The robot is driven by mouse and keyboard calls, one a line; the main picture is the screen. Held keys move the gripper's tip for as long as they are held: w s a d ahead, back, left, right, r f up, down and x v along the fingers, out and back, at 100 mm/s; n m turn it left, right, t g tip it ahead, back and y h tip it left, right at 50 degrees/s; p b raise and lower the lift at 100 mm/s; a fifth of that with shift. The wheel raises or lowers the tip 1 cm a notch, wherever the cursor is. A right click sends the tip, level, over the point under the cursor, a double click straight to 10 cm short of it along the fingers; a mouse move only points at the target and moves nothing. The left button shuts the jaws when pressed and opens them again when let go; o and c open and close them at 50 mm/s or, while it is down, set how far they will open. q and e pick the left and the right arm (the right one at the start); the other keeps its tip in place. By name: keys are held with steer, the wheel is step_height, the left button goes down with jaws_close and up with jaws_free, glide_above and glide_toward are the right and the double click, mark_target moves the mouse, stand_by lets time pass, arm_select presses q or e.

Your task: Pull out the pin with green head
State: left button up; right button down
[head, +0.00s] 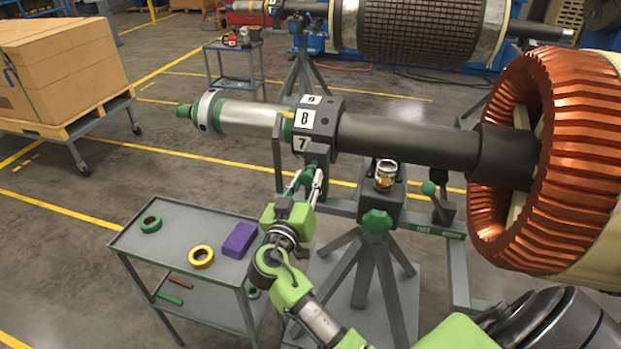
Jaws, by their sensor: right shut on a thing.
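My right gripper (313,178) reaches up from the bottom to just under the dark block with number labels (318,119) on the shaft. Its light fingers are closed around a small green piece (307,177), which looks like the green head of the pin. The fingers hide much of it, and I cannot see the pin's shank or tell how far it sits in the block. The labels on the block read 9, 8 and 7. My left gripper is not in view.
A copper-wound rotor (560,150) is at the right end of the shaft. A grey cart (180,222) at lower left holds green and yellow rings and a purple block.

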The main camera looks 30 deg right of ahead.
steer(key=shift+f, duration=0.2)
steer(key=shift+a, duration=0.1)
steer(key=c, duration=1.6)
jaws_free()
steer(key=shift+r, duration=0.1)
steer(key=shift+c, duration=0.2)
steer(key=shift+s+a+r, duration=0.1)
steer(key=shift+s, duration=0.05)
steer(key=v, duration=1.2)
